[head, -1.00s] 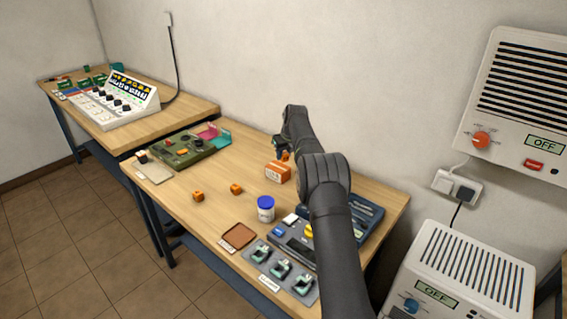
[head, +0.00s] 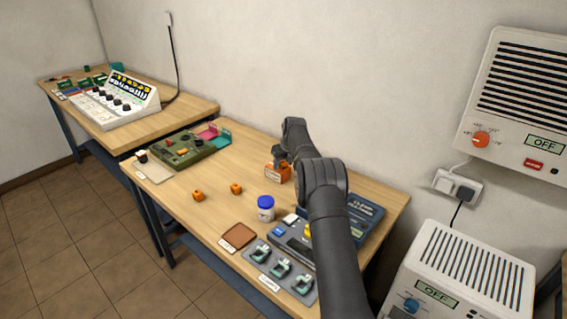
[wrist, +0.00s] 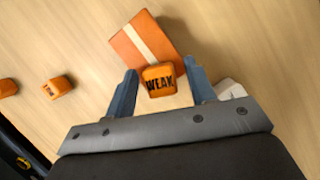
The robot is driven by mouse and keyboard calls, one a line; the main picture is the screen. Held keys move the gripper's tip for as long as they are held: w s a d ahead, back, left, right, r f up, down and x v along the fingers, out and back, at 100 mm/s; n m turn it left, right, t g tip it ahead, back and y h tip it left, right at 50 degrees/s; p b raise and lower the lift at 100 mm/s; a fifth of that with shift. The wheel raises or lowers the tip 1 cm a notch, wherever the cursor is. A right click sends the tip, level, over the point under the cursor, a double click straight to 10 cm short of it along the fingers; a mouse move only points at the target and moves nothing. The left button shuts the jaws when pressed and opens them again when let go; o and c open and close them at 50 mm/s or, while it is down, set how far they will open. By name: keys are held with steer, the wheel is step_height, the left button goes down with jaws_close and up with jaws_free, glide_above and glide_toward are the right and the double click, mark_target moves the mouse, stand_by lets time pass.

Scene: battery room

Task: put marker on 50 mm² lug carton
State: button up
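The marker, an orange cube with black lettering reading WEAK (wrist: 159,79), sits between my fingertips in the wrist view. My gripper (wrist: 160,70) has narrow gaps showing on both sides of the cube, so it looks slightly open around it. The lug carton, an orange box with a pale stripe (wrist: 139,36), is directly beneath and behind the cube. The cube appears to rest on it, though the contact is hidden. In the head view the carton (head: 273,177) stands near the wall, with my gripper (head: 279,161) low over it, partly hiding the cube.
Two more orange cubes lie left on the bench (head: 198,196) (head: 236,188). A green board (head: 185,150) is at the far left. Bench around the carton is mostly clear.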

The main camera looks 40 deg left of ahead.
mark_target(284, 162)
steer(key=v, duration=1.2)
steer(key=shift+r, duration=0.15)
steer(key=x, duration=1.2)
steer(key=shift+r, duration=1.95)
steer(key=shift+f, duration=0.1)
